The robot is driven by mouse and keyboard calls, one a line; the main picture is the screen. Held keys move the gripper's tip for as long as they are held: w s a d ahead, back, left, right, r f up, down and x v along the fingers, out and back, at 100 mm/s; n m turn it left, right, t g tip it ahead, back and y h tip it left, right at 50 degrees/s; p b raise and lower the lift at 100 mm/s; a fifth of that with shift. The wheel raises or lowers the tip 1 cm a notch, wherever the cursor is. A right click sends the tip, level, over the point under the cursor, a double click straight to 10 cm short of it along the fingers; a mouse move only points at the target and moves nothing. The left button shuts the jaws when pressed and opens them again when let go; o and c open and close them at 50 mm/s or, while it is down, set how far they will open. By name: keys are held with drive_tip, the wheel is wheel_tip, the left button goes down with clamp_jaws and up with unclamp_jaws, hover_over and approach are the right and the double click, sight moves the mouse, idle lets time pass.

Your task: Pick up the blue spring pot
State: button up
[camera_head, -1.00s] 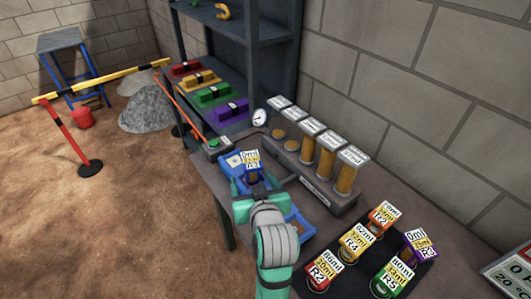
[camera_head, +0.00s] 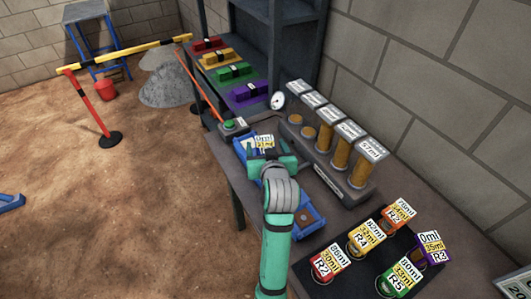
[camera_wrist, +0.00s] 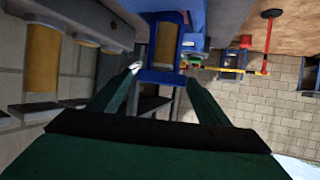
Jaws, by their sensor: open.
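The blue spring pot is mostly hidden by my gripper in the head view; its white and yellow label (camera_head: 264,142) shows just beyond the gripper. In the wrist view, a yellow cylinder with blue parts, which looks like the pot (camera_wrist: 167,42), stands straight ahead between the two fingers. My gripper (camera_wrist: 163,78) is open, one finger on each side of the pot's line. It shows from behind in the head view (camera_head: 268,155), over the blue crusher unit. I cannot tell whether the fingers touch the pot.
A grey rack of yellow-filled tubes (camera_head: 325,172) stands close to the right of my gripper. A dark mat (camera_head: 362,272) with several labelled pots lies at the front right. A gauge (camera_head: 278,101) and a green button (camera_head: 229,125) are beyond. A blue tray (camera_head: 318,222) sits below my wrist.

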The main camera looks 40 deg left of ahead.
drive_tip(key=shift+x, duration=0.95)
drive_tip(key=c, duration=1.3)
drive_tip(key=shift+c, duration=0.6)
drive_tip(key=shift+r, duration=0.2)
